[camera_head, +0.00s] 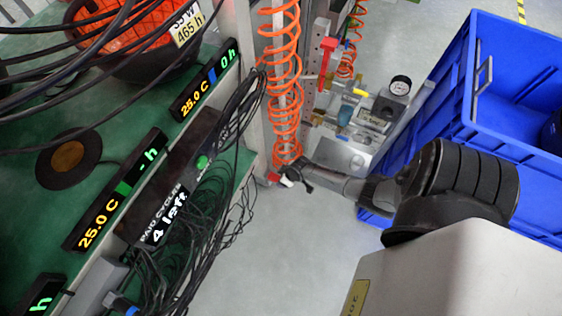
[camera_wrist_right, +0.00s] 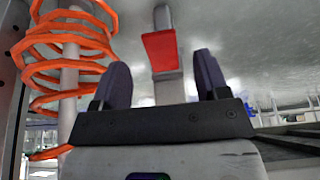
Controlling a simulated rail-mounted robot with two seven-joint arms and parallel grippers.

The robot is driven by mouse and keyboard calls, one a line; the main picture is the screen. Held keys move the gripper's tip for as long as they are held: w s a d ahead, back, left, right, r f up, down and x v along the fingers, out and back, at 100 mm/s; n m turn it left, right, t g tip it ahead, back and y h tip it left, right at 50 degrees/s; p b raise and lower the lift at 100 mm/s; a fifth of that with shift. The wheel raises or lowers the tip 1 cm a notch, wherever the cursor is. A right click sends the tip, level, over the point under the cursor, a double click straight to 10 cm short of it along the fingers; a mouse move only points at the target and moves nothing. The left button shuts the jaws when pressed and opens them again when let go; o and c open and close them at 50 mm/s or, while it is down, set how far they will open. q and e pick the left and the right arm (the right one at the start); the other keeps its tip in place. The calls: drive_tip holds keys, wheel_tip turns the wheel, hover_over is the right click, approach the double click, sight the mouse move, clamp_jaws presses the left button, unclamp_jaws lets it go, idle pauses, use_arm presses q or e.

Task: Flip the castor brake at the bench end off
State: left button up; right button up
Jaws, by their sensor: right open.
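The castor brake shows as a red tab (camera_wrist_right: 162,50) on a grey post in the right wrist view. A small red piece (camera_head: 274,178) that looks like the same tab shows at the bench end in the head view. My right gripper (camera_head: 289,181) is low beside the bench end, close to that red piece. In the right wrist view its two dark fingers stand apart, one on each side of the red tab in the picture. It is open and empty; I cannot tell whether it touches the tab. The castor wheel is not clearly visible. My left gripper is not in view.
An orange coiled hose (camera_head: 283,85) hangs around a post just beyond my right gripper. Black cables (camera_head: 225,165) spill over the edge of the green bench (camera_head: 105,195). A blue crate (camera_head: 455,80) stands at the right. Bare grey floor (camera_head: 285,260) lies between bench and arm.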

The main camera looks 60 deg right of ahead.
sight(274, 178)
drive_tip(key=shift+b+x, duration=1.25)
drive_tip(key=shift+x, duration=0.75)
